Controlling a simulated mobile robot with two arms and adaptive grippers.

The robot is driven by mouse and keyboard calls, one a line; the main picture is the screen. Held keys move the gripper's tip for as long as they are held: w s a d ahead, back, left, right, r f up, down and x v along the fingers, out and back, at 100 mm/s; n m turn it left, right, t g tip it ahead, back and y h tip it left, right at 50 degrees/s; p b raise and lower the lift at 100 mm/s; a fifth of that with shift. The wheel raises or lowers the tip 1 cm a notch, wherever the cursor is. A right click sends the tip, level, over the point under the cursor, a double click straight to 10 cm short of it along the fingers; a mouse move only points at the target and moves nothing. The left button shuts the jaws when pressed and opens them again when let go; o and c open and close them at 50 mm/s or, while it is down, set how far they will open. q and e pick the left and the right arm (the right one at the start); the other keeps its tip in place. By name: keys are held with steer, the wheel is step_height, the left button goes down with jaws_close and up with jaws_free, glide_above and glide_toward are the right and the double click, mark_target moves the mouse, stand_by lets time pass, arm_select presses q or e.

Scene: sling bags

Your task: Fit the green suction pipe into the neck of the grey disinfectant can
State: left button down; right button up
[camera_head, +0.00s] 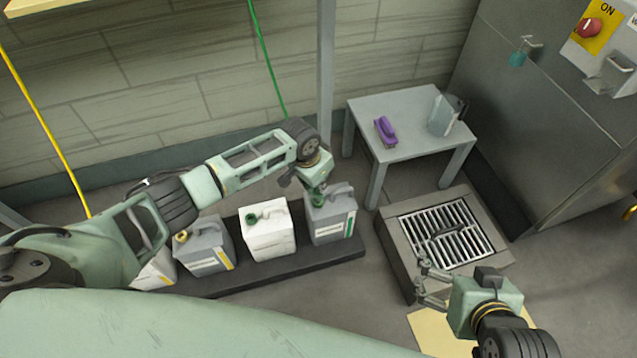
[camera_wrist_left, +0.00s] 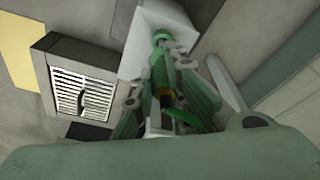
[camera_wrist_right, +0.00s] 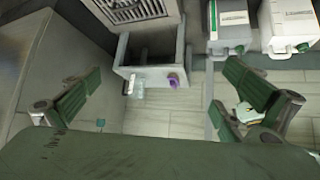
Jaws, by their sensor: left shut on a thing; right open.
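The grey can with a green stripe (camera_head: 335,226) stands at the right end of a dark plinth. My left gripper (camera_head: 316,184) is above its top, shut on the green suction pipe. In the left wrist view the green pipe (camera_wrist_left: 160,38) shows beyond the fingers, its end at the top of the can (camera_wrist_left: 150,63). I cannot tell whether the end is inside the neck or only above it; the fingers hide part of the pipe. My right gripper (camera_head: 424,283) is open and empty, in front of the floor drain.
A white can (camera_head: 268,232) with a green neck and a grey can with a yellow stripe (camera_head: 204,248) stand left along the plinth (camera_head: 290,273). A grey table (camera_head: 405,151) holds a purple brush (camera_head: 385,131) and a clear jug (camera_head: 445,116). A raised drain (camera_head: 400,254) lies right.

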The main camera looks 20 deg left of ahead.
mark_target(319, 203)
arm_select(q)
steer(key=shift+f, duration=0.1)
arm_select(e)
steer(key=shift+w+a+r, duration=0.1)
steer(key=shift+w, duration=0.1)
arm_select(q)
steer(key=shift+f, duration=0.1)
arm_select(e)
steer(key=shift+w+r+t, duration=0.15)
steer(key=shift+w+t, duration=0.1)
steer(key=shift+t, duration=0.05)
arm_select(q)
steer(key=shift+f+b, duration=0.3)
steer(key=shift+f, duration=0.05)
arm_select(e)
steer(key=shift+w+a+r+t, duration=0.4)
steer(key=shift+w+r+t, duration=0.1)
steer(key=shift+w+r, duration=0.25)
arm_select(q)
steer(key=shift+f, duration=0.1)
arm_select(e)
steer(key=shift+w+a+r, duration=0.1)
steer(key=shift+w+r, duration=0.15)
steer(key=shift+w, duration=0.1)
arm_select(q)
steer(key=shift+f, duration=0.2)
arm_select(e)
steer(key=shift+w+a+r+t+y, duration=0.15)
steer(key=shift+w+r+t+y, duration=0.15)
steer(key=shift+w+r+t, duration=0.25)
